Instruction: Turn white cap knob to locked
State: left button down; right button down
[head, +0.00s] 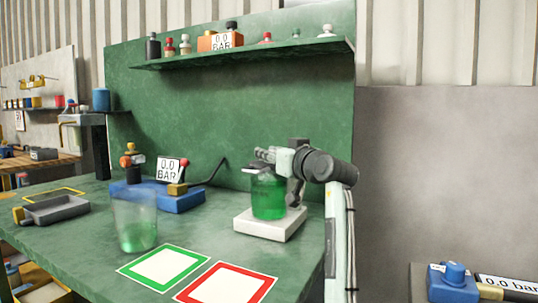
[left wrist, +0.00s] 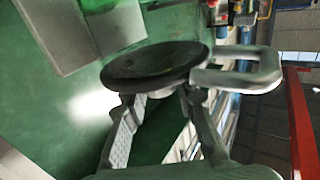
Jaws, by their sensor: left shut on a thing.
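A clear jar of green liquid (head: 268,197) stands upright on a white square base (head: 262,226) on the green bench. My left gripper (head: 262,158) is at the jar's top, shut on the cap knob, which its fingers mostly hide. A pale loop handle (left wrist: 262,70) sticks out beside the cap. The knob's lock marking cannot be read. My right gripper is not in view.
A second clear vessel with green liquid (head: 137,236) stands on the bench at left. Behind it is a blue pump with a gauge (head: 180,199). Green (head: 165,250) and red (head: 200,292) bordered squares lie empty in front. A shelf (head: 250,54) holds several bottles.

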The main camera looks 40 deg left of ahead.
pick_arm(q)
jog(key=shift+m+t+h, duration=0.3)
jog(key=shift+m+t, duration=0.2)
jog(key=shift+t, duration=0.3)
jog(key=c, duration=1.2)
grip_release()
notch_tip(320, 180, up, 10)
jog(key=shift+f, duration=0.1)
